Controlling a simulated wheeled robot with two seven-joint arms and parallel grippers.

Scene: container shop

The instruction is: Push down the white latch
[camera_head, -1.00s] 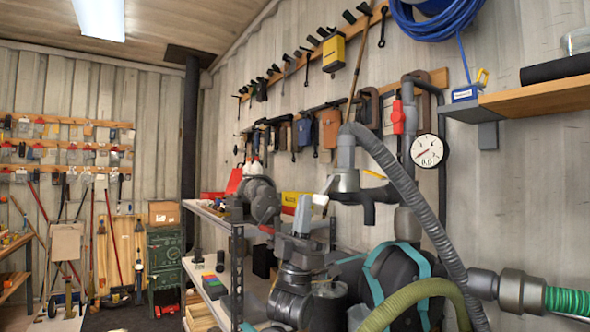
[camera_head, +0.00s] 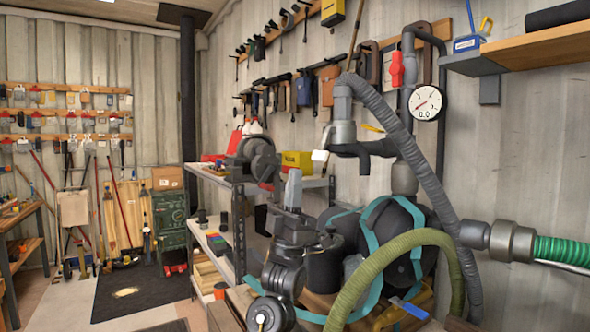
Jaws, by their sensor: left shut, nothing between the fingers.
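The white latch (camera_head: 320,156) is a small white tip on the left side of the grey fitting (camera_head: 344,136) under the ribbed grey hose. My left gripper (camera_head: 294,176) stands upright with its grey fingers shut and nothing between them. In the picture it is to the left of the latch and a little lower, with a visible gap between them. I cannot tell how far apart they are in depth. My right gripper is not in view.
A round pressure gauge (camera_head: 427,103) hangs on the wall at right. A thick green hose (camera_head: 400,243) and black tanks with teal straps (camera_head: 385,235) fill the space right of my arm. A metal shelf (camera_head: 238,225) stands behind at left.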

